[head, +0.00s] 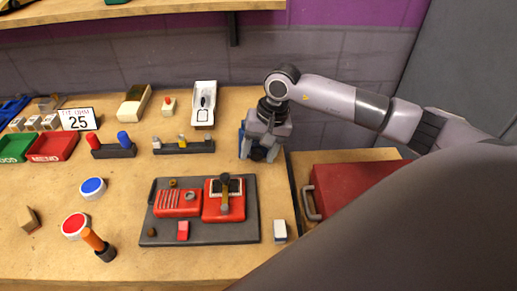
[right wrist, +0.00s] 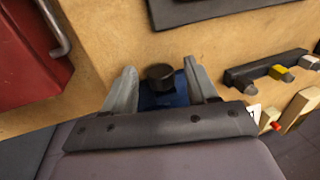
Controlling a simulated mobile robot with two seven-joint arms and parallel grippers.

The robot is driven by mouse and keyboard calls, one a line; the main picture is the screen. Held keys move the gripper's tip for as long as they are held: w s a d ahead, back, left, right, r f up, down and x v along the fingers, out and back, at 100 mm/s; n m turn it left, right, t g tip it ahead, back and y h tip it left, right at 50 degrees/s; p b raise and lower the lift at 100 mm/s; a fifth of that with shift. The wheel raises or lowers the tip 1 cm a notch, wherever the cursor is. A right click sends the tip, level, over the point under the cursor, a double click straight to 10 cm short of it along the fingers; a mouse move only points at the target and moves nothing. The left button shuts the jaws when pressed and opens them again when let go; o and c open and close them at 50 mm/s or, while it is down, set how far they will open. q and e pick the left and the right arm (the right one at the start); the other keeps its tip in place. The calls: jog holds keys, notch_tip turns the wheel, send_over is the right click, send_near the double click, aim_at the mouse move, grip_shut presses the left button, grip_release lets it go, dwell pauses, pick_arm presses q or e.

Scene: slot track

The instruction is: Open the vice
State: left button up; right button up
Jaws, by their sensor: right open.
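A blue object with a dark round knob, which looks like the vice (head: 242,138), stands at the back right of the bench, mostly hidden by my right gripper (head: 260,153). In the right wrist view, the blue body (right wrist: 176,101) and its dark knob (right wrist: 160,74) show between the two fingers of the right gripper (right wrist: 159,70). The fingers are open, one on each side of the knob, with gaps visible. I cannot tell the vice's jaw position. My left gripper is not in view.
A dark board (head: 205,237) with red devices lies to the front left. A slider rail (head: 185,147) and a white switch plate (head: 204,104) are to the left. A red cabinet (head: 345,187) with a grey handle is at right. A small white block (head: 280,229) sits near the edge.

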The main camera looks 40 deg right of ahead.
jog(key=shift+f, duration=0.1)
jog(key=shift+c, duration=0.3)
jog(key=c, duration=1)
jog(key=shift+w, duration=0.1)
jog(key=shift+w+a+g+h, duration=0.15)
jog(key=shift+a+g+h, duration=0.15)
jog(key=shift+g+h, duration=0.65)
jog(key=shift+w+a+g+h+b, duration=0.15)
jog(key=shift+g+h+b, duration=0.25)
jog(key=shift+h, duration=0.6)
jog(key=shift+a+g+h+b, duration=0.1)
jog(key=shift+g+h+b, duration=0.25)
jog(key=shift+h, duration=0.6)
jog(key=o, duration=1.1)
jog(key=shift+c, duration=0.2)
